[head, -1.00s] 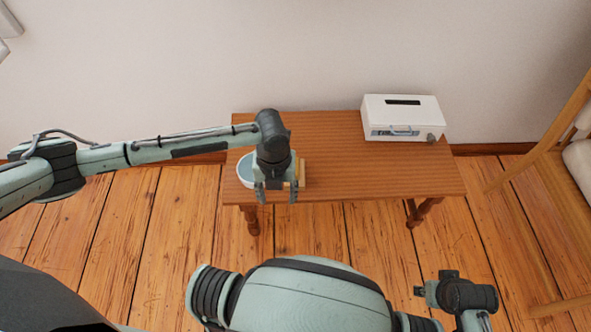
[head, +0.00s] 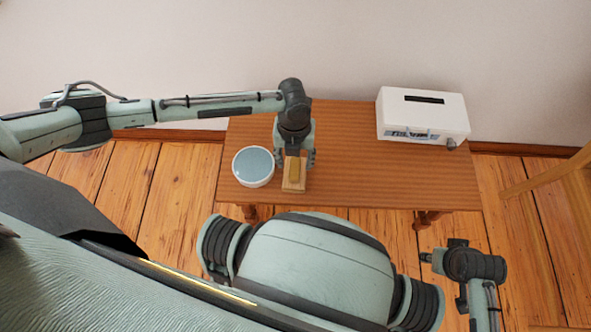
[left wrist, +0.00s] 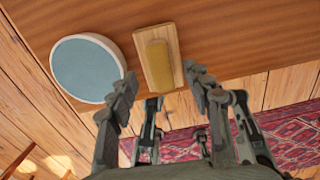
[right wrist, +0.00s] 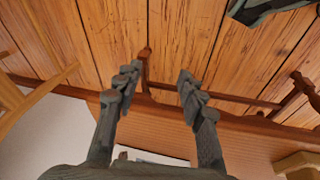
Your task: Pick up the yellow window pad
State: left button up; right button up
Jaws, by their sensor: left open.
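The yellow window pad (head: 294,168) lies on a small light wooden board near the front edge of the brown table. In the left wrist view the pad (left wrist: 159,68) shows whole on its board (left wrist: 146,46). My left gripper (head: 295,159) is open at the pad, with its fingers to either side in the head view. In the left wrist view the open fingers (left wrist: 161,80) are empty, and the pad appears between and beyond their tips. My right gripper (right wrist: 158,75) is open and empty, off the table's front right.
A round white dish with a blue-grey top (head: 253,166) stands close left of the board. A white slotted box (head: 423,113) stands at the table's (head: 380,170) back right. The table's middle is clear. A wooden chair-like frame (head: 545,174) is at right.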

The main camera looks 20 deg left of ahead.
aim_at(295, 167)
pick_arm(q)
notch_tip(295, 167, down, 4)
jog(key=shift+s+d+r, duration=0.1)
grip_shut()
dwell(0.4)
